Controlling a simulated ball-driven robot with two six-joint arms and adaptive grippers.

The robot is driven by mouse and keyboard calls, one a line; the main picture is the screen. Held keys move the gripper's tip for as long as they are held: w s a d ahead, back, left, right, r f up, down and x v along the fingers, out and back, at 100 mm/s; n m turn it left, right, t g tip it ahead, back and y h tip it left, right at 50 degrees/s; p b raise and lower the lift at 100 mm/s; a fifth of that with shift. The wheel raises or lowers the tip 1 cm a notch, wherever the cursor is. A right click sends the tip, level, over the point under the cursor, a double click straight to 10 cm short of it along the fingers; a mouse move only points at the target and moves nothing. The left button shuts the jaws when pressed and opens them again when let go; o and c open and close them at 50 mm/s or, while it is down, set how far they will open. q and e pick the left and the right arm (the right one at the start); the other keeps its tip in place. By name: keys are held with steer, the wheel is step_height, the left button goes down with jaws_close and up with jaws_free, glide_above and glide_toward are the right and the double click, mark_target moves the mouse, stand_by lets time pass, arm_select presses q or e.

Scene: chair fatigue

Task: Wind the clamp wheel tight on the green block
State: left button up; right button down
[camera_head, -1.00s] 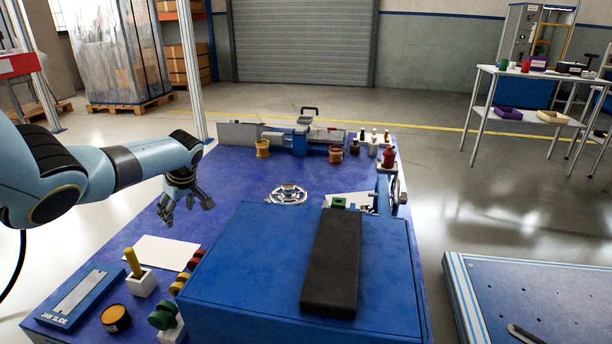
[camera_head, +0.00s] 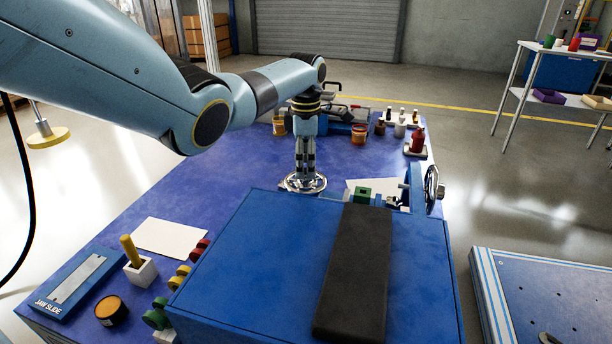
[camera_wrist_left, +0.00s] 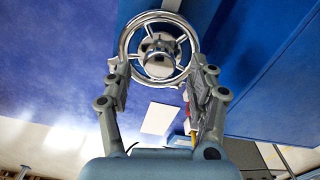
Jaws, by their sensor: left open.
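The green block (camera_head: 362,194) sits behind the black pad, beside a blue upright frame (camera_head: 416,187). A second, upright wheel (camera_head: 432,190) is at the frame's right side. My right gripper is not in view.
The blue box (camera_head: 250,255) with the black pad (camera_head: 353,270) fills the front. Orange pots (camera_head: 359,133) and a red bottle (camera_head: 418,141) stand at the back. A white card (camera_head: 172,236) lies at left; the table's left middle is clear.

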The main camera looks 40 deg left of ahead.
arm_select(q)
steer(key=shift+f, duration=0.8)
steer(key=shift+f+b, duration=0.3)
steer(key=shift+f, duration=0.1)
steer(key=c, duration=1.1)
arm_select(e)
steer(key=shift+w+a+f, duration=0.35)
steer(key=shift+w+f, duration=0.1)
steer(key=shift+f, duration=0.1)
